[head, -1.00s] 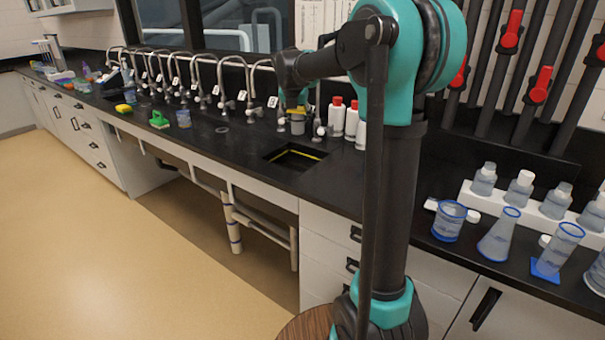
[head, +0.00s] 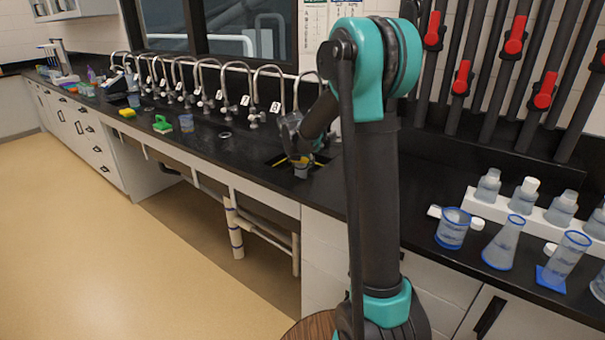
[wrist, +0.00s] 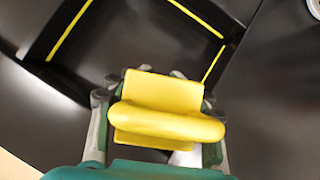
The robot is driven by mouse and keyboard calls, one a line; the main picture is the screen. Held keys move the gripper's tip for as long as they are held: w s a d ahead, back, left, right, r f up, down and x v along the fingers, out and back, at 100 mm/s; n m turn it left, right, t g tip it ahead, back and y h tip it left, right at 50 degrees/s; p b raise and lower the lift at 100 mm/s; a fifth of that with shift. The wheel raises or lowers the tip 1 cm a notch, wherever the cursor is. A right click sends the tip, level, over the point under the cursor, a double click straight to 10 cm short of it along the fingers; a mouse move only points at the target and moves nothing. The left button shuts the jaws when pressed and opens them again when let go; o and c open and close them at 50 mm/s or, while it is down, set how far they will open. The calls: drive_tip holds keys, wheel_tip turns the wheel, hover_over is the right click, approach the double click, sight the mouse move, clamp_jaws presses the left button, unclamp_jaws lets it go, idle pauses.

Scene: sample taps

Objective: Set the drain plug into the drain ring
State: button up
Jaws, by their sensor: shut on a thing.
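My gripper (head: 300,158) is low over the dark sink opening, its fingers shut on the drain plug. In the wrist view, the plug's yellow top (wrist: 165,122), a block with a thick rounded bar, sits between the fingers (wrist: 157,105). In the head view, a grey cylindrical part (head: 301,171) hangs below the gripper at the sink opening. A small pale ring (head: 226,134) lies on the counter left of the sink and may be the drain ring. A round pale-rimmed thing (wrist: 314,8) is cut off at the wrist view's corner; I cannot tell if it is the same.
The sink opening (wrist: 140,30) has yellow strips along its inner edges. Several curved taps (head: 265,85) line the back. A green block (head: 162,124) and yellow sponge (head: 127,113) lie farther left. Beakers and flasks (head: 503,243) stand at the right.

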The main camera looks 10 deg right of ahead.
sight(302, 172)
drive_tip(key=shift+f, duration=1.7)
drive_tip(key=shift+f, duration=0.3)
drive_tip(key=o, duration=1.3)
drive_tip(key=shift+o, duration=0.2)
drive_tip(key=shift+r, duration=0.45)
drive_tip(key=v, duration=1.1)
drive_tip(key=shift+s+r, duration=0.25)
